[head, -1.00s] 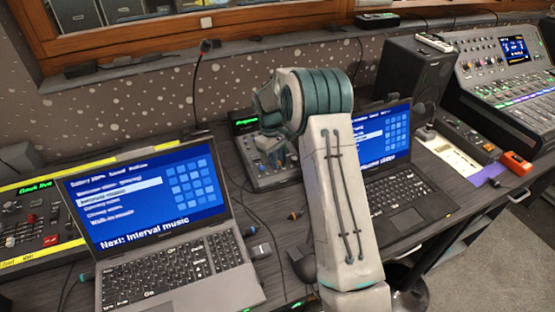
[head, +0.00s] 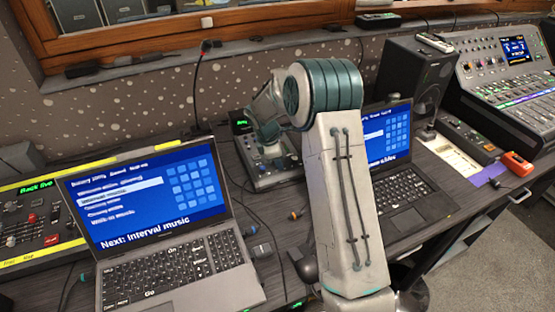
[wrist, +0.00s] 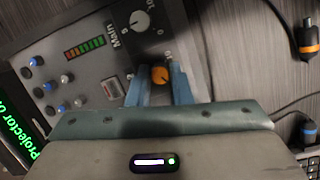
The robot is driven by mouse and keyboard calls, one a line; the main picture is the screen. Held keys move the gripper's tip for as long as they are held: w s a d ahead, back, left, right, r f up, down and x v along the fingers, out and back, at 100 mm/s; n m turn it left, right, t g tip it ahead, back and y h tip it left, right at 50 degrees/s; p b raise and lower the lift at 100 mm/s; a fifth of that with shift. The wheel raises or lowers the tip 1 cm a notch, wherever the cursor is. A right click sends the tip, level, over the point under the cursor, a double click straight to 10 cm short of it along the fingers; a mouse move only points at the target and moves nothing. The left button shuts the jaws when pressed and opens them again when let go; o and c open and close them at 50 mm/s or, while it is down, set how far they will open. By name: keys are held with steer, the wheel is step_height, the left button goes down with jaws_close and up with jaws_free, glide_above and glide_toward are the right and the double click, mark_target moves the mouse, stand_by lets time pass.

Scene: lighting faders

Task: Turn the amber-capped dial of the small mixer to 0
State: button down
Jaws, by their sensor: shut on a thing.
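The small mixer (head: 258,178) stands on the desk between the two laptops, partly hidden by my arm. In the wrist view its grey panel (wrist: 85,75) shows small blue and white knobs, a level meter and a larger white-capped dial (wrist: 139,21) with scale marks. The amber-capped dial (wrist: 160,76) is between my fingertips. My gripper (wrist: 160,80) is shut on this dial, one blue finger on each side. The dial's pointer and scale are hidden or too small to read. In the head view my gripper is mostly hidden at the mixer.
An open laptop (head: 165,220) stands left of the mixer and another laptop (head: 390,180) right of it. Cables and plugs lie in front of the mixer; a black plug with an orange ring (wrist: 306,38) shows in the wrist view. A black speaker (head: 413,85) stands behind the right laptop.

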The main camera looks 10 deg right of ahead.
steer(key=shift+s+f+n+t, duration=0.15)
steer(key=shift+n+t, duration=0.15)
steer(key=shift+n, duration=1.3)
steer(key=c, duration=1.3)
jaws_free()
steer(key=shift+r, duration=0.45)
steer(key=v, duration=1.3)
steer(key=shift+s, duration=0.15)
